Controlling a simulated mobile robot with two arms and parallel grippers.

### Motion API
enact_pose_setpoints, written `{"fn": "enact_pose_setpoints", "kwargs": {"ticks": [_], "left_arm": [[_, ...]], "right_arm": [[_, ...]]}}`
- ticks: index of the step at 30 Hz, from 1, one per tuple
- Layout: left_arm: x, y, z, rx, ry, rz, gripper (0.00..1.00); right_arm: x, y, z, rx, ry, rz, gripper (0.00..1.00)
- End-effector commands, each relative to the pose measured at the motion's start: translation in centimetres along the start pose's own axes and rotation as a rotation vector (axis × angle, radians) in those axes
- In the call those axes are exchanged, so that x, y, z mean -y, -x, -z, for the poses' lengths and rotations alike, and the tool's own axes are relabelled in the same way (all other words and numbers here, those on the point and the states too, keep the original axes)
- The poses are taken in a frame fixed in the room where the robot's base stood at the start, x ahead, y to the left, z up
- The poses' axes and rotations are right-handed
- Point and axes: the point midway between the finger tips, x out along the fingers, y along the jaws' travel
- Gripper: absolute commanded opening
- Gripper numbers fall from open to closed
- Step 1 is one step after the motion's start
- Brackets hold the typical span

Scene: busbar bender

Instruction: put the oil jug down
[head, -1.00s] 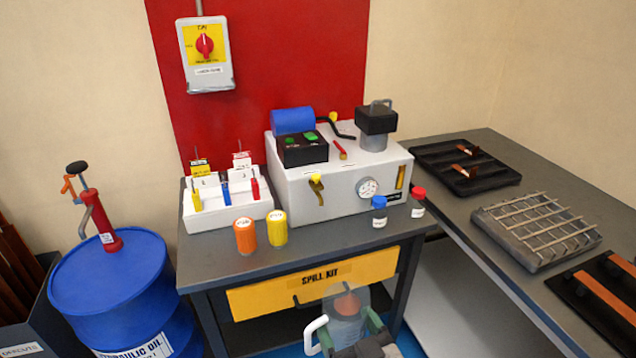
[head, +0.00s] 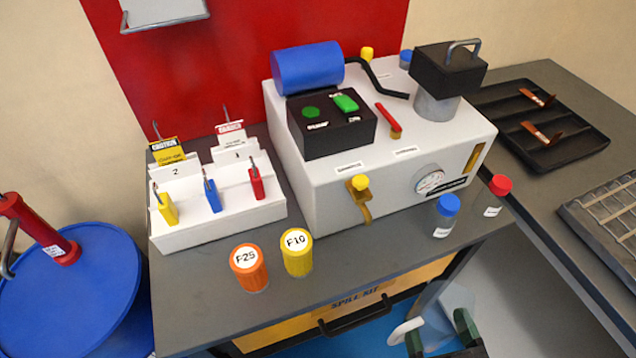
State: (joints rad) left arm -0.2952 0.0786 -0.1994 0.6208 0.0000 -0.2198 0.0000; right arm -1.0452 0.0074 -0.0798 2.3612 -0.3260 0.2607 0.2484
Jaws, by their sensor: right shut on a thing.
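The oil jug (head: 456,302) is a pale, see-through vessel with a white handle (head: 404,330). It shows at the bottom edge of the head view, right of centre, in front of the bench and below its top. My right gripper (head: 440,334), with dark green fingers, is shut on the jug. The lower part of the jug is hidden by the gripper and cut off by the picture edge. My left gripper is not in view.
The grey bench top (head: 345,272) holds a white machine (head: 310,190), orange and yellow F-cups (head: 249,268), blue- and red-capped bottles (head: 446,215) and a lock rack (head: 225,212). Its front strip between yellow cup and blue-capped bottle is clear. A blue drum (head: 70,290) stands left.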

Motion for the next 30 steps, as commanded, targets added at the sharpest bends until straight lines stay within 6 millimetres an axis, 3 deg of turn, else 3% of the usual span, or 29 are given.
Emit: {"fn": "enact_pose_setpoints", "kwargs": {"ticks": [4,8,22,30], "left_arm": [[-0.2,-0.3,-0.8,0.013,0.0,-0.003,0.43],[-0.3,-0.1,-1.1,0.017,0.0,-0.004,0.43],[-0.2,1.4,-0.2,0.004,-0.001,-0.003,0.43],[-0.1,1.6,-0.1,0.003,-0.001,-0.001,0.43]], "right_arm": [[0.1,1.0,-0.2,-0.003,-0.001,0.009,0.49],[0.2,0.3,0.0,-0.007,-0.002,0.01,0.49],[0.2,-10.3,0.2,-0.008,0.0,0.01,0.49],[0.3,-13.1,-0.1,-0.003,-0.002,0.009,0.49]]}}
